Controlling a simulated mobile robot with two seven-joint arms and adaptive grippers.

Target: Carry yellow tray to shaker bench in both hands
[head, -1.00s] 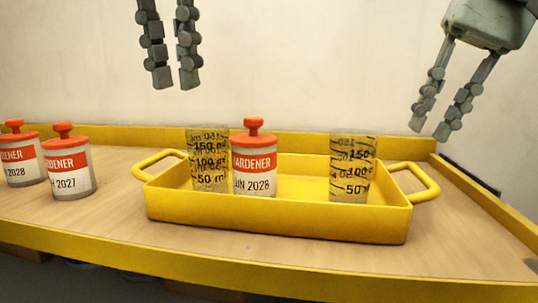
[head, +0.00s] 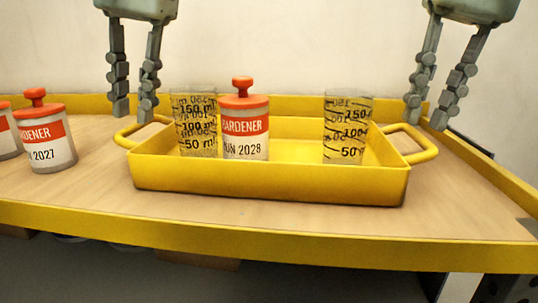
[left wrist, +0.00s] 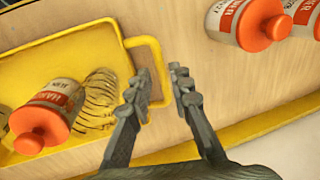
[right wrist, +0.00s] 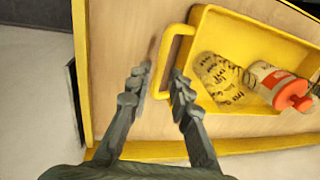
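The yellow tray (head: 270,185) sits on the wooden bench, with a loop handle at each end. In it stand a measuring cup (head: 195,125) at left, a hardener jar (head: 245,135) marked JUN 2028 beside it, and another measuring cup (head: 345,135) at right. My left gripper (head: 134,118) is open and empty above the tray's left handle (head: 135,132); in the left wrist view the handle (left wrist: 150,65) lies beyond the fingers. My right gripper (head: 425,118) is open and empty above the right handle (head: 420,150); the right wrist view shows that handle (right wrist: 168,60) ahead of the fingers.
Hardener jars stand on the bench left of the tray, one marked JUN 2027 (head: 45,140) and another cut by the picture edge (head: 8,135). A yellow rim (head: 250,250) edges the bench. Bare wood (head: 470,190) lies right of the tray. A wall stands behind.

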